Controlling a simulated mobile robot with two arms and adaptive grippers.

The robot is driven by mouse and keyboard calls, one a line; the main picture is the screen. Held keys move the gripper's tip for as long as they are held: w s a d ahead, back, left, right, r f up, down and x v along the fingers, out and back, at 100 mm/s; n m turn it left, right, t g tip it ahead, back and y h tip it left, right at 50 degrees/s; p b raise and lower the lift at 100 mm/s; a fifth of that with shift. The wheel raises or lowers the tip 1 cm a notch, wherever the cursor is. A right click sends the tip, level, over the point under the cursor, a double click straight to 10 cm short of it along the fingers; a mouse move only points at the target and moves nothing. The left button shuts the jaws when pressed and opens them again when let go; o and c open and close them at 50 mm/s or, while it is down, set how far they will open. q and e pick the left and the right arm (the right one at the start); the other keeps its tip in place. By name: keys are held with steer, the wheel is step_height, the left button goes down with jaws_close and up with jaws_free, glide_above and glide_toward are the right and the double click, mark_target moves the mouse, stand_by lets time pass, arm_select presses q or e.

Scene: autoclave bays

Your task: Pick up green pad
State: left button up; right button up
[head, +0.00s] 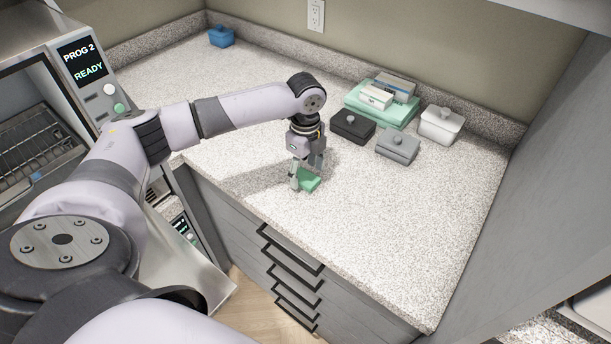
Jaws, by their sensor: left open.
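The green pad (309,181) lies on the speckled counter near its front edge. My left gripper (305,177) points down right over the pad, with its fingers on either side of it. The fingers are open, and part of the pad is hidden behind them. I cannot tell whether a finger touches the pad. My right gripper is not in view.
Behind the gripper stand a black lidded box (353,127), a grey lidded box (397,146), a white lidded box (440,124) and a teal tray (399,117) holding small packs. A blue container (221,37) is far back. An open autoclave (35,140) stands left. The counter's right front is clear.

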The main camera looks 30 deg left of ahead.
mark_target(305, 177)
arm_select(q)
steer(key=shift+f, duration=0.75)
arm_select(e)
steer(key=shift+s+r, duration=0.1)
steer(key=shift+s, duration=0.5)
arm_select(q)
steer(key=shift+c, duration=0.3)
steer(key=c, duration=0.9)
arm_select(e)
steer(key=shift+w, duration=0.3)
arm_select(q)
steer(key=shift+o, duration=0.2)
steer(key=shift+r, duration=0.1)
